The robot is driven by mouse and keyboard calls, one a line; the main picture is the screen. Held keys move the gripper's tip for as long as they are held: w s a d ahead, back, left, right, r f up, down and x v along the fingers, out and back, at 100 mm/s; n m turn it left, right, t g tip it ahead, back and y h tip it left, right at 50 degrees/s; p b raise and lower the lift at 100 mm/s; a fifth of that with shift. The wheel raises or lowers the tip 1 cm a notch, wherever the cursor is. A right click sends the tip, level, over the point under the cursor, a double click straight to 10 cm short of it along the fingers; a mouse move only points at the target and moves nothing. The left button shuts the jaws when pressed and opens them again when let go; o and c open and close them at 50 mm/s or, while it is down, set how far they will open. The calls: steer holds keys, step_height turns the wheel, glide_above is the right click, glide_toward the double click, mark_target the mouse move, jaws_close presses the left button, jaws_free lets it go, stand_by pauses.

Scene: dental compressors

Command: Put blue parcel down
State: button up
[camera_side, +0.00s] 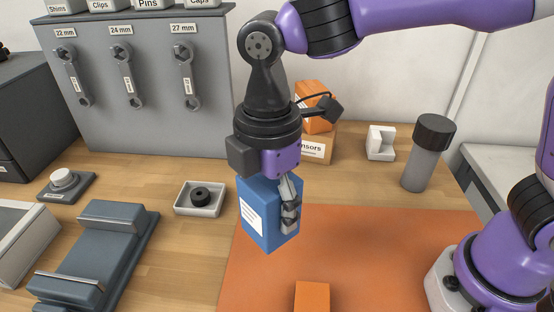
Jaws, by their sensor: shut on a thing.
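The blue parcel (258,222) is a box with a white label on its left face. My gripper (290,218) is shut on it from above, with one dark finger showing against its right face. The other finger is hidden. The parcel looks held above the orange mat (380,240), over the mat's back left part. The exact gap beneath it is hard to tell.
An orange block (312,297) is at the mat's front. Behind stand an orange box (313,115), a cardboard box (318,148), a white bracket (381,143) and a dark-capped cylinder (428,152). Left are a small tray (200,198) and a grey fixture (95,258). The mat's middle is clear.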

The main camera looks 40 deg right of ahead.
steer(key=shift+w+d+f, duration=1)
steer(key=shift+w+f, duration=0.35)
steer(key=shift+f, duration=0.35)
steer(key=shift+w+d+f, duration=1.05)
steer(key=shift+w+f, duration=0.35)
steer(key=shift+f, duration=0.3)
steer(key=shift+w+d+f, duration=1)
steer(key=shift+w+f, duration=0.35)
steer(key=shift+f, duration=0.35)
steer(key=shift+f, duration=0.1)
steer(key=o, duration=1.4)
steer(key=shift+c, duration=0.2)
